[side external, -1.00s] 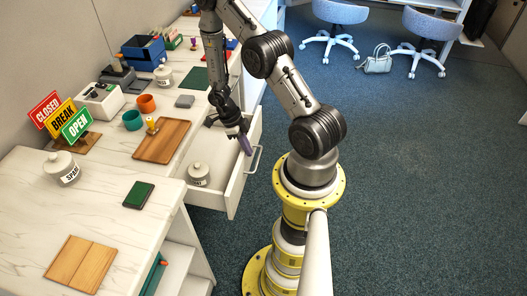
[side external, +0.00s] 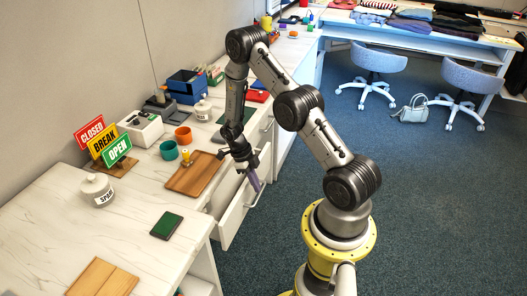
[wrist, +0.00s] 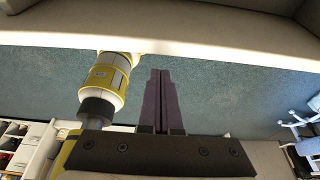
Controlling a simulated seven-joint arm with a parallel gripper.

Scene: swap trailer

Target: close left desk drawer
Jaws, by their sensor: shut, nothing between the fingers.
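The white desk drawer (side external: 234,214) is partly pulled out from the desk, with a metal bar handle on its front. My gripper (side external: 256,187) has purple fingers, shut and empty. It points down at the drawer's outer front, close to the handle; whether it touches cannot be told. In the wrist view the fingers (wrist: 160,75) lie over the blue floor, with a pale edge, likely the drawer front (wrist: 220,50), just beyond their tips. The inside of the drawer is mostly hidden in the side view.
On the desk (side external: 140,225) are a wooden board (side external: 195,175), a lidded jar (side external: 97,190), sign boards (side external: 104,145), a green pad (side external: 166,226) and cups (side external: 183,136). Blue chairs (side external: 375,62) stand farther back. Blue carpet (side external: 420,200) is clear to the right.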

